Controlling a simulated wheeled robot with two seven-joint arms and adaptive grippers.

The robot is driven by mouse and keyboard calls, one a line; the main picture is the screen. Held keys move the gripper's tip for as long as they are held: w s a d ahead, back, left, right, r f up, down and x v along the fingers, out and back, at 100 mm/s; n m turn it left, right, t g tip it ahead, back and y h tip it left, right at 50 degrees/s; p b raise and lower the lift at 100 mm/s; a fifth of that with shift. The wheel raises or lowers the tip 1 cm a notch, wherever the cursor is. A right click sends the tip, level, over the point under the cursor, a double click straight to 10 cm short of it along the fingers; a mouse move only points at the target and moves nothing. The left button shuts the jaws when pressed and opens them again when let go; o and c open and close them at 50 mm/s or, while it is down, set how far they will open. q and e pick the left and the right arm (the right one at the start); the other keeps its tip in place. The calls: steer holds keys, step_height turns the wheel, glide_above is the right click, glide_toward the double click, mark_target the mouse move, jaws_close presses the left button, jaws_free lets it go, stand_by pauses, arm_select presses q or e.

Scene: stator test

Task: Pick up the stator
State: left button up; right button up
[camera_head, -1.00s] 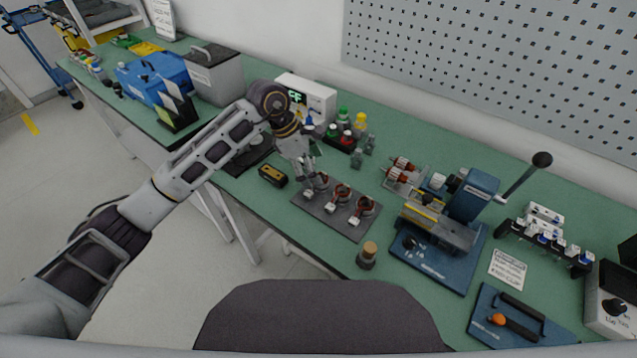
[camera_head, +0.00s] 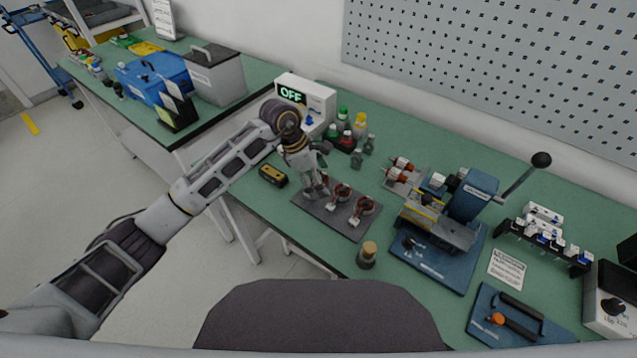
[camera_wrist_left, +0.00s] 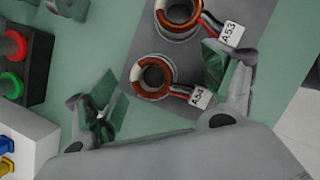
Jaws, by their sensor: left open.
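My left gripper (camera_head: 318,190) is open above the left end of a dark grey mat (camera_head: 345,229). It hides most of the leftmost stator in the head view. In the left wrist view, its green-padded fingers (camera_wrist_left: 160,86) are spread to either side of a copper-wound stator tagged A54 (camera_wrist_left: 139,84), with nothing gripped. A second stator, tagged A53 (camera_wrist_left: 159,18), lies just beyond it. In the head view, the middle stator (camera_head: 341,193) and the right stator (camera_head: 364,206) show on the mat. My right gripper is not in view.
A yellow meter (camera_head: 273,176) lies left of the mat. A box reading OFF (camera_head: 318,97) and several coloured bottles (camera_head: 344,128) stand behind. A blue press (camera_head: 470,197) stands to the right, and a cork-topped jar (camera_head: 367,256) in front.

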arm_select(q)
steer(key=c, duration=1.5)
steer(key=shift+c, duration=0.2)
steer(key=shift+r, duration=0.1)
steer(key=shift+r, duration=0.5)
step_height(320, 180, up, 9)
